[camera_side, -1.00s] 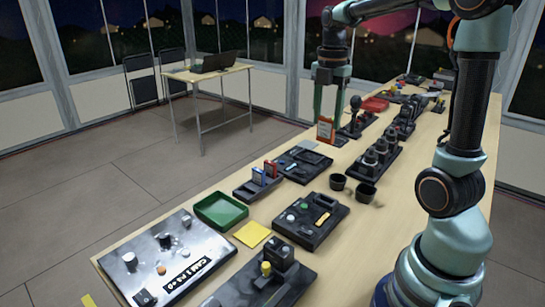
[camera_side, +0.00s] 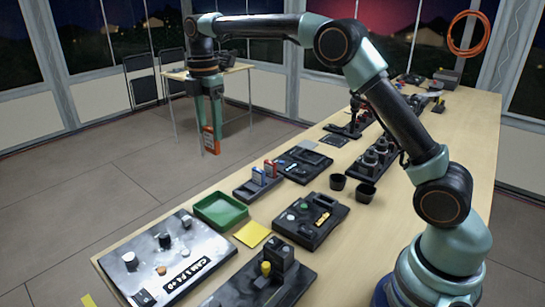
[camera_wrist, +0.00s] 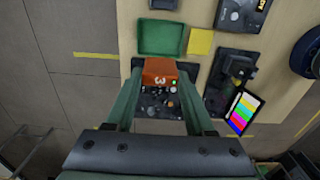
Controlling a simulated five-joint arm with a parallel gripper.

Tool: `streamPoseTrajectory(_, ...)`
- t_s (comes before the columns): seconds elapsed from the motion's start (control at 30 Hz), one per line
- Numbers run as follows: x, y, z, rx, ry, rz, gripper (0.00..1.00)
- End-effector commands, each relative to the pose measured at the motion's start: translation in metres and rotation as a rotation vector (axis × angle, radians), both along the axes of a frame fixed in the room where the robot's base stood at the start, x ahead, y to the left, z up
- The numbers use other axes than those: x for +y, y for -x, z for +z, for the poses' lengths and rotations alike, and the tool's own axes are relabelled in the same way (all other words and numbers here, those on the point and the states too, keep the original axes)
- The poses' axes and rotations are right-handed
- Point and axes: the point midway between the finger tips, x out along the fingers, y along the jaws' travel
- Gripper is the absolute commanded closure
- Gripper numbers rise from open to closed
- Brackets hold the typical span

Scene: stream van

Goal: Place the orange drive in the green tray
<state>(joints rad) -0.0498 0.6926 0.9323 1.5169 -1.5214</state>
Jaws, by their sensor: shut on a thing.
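The orange drive (camera_side: 210,141) is held upright between the fingers of my gripper (camera_side: 212,128), high up and beyond the table's left edge in the side view. In the wrist view the drive (camera_wrist: 160,71) shows a white mark and a small green light, between the fingertips of my gripper (camera_wrist: 158,85). The green tray (camera_side: 220,222) lies empty on the table, below and in front of the gripper in the side view. In the wrist view the green tray (camera_wrist: 160,50) is just above the drive.
A rack with blue and red drives (camera_side: 258,180) stands right behind the tray. A yellow square (camera_side: 252,234) and a silver panel with knobs (camera_side: 168,260) lie beside the tray.

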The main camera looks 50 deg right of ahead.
Motion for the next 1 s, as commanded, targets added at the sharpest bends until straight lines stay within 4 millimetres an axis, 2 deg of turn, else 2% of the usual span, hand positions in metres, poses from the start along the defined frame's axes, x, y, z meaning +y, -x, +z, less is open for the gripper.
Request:
streamPoseTrajectory(0.5,-0.001,0.001,-0.121,0.004,0.0,0.0,1.0)
streamPoseTrajectory(0.63,-0.001,0.001,-0.14,0.002,0.0,0.0,1.0)
streamPoseTrajectory(0.87,-0.001,0.0,-0.154,0.0,0.0,0.0,1.0)
streamPoseTrajectory(1.0,-0.001,0.001,-0.172,0.003,0.0,0.0,1.0)
